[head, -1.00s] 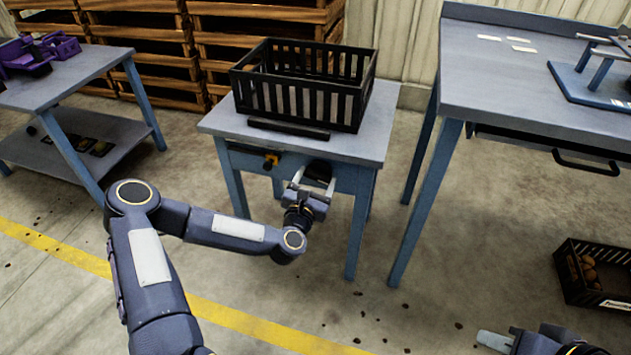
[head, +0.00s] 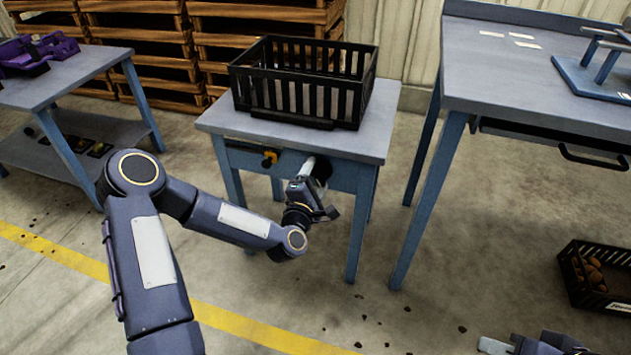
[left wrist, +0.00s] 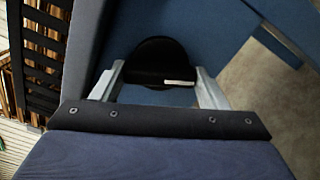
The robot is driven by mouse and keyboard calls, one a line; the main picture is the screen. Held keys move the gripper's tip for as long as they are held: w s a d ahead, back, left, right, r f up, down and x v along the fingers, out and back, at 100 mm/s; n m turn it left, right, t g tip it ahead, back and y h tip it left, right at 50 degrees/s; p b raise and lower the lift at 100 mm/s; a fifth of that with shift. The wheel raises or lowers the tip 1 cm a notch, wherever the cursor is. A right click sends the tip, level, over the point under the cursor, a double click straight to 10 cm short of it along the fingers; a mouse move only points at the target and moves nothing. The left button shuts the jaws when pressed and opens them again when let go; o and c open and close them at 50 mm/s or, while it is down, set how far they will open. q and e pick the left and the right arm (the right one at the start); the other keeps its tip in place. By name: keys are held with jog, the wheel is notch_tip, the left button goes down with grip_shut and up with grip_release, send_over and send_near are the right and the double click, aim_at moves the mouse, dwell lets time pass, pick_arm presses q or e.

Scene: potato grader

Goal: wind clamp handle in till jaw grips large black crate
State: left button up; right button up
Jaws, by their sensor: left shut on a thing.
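The large black crate (head: 303,84), slatted and open-topped, stands on the small grey-blue table (head: 218,119). A low black jaw bar (head: 300,121) lies along the foot of its front side; I see no clear gap between them. The round black clamp handle (head: 322,170) is on the table's front face, partly hidden by my left gripper (head: 308,172). In the left wrist view, the handle (left wrist: 160,55) sits between the two grey fingers of my left gripper (left wrist: 160,85), which is shut on it. My right gripper (head: 490,346) shows only partly at the bottom edge; its opening is unclear.
A taller workbench (head: 530,90) stands at right. A small crate of potatoes (head: 590,275) is on the floor at right. A side table (head: 85,75) stands at left.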

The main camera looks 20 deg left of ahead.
pick_arm(q)
jog(key=m+b, duration=0.2)
jog(key=m, duration=0.3)
jog(key=shift+f+m+b, duration=0.15)
jog(key=shift+m+b, duration=0.15)
jog(key=shift+b, duration=0.05)
jog(key=shift+m+b, duration=1)
jog(key=shift+m, duration=0.9)
jog(key=shift+c, duration=0.2)
jog(key=shift+o, duration=0.2)
jog(key=o, duration=1)
jog(key=shift+c, duration=0.2)
jog(key=s+p, duration=0.1)
jog(key=s, duration=0.7)
jog(key=shift+a, duration=0.15)
jog(key=shift+w+r, duration=0.1)
jog(key=shift+r, duration=0.1)
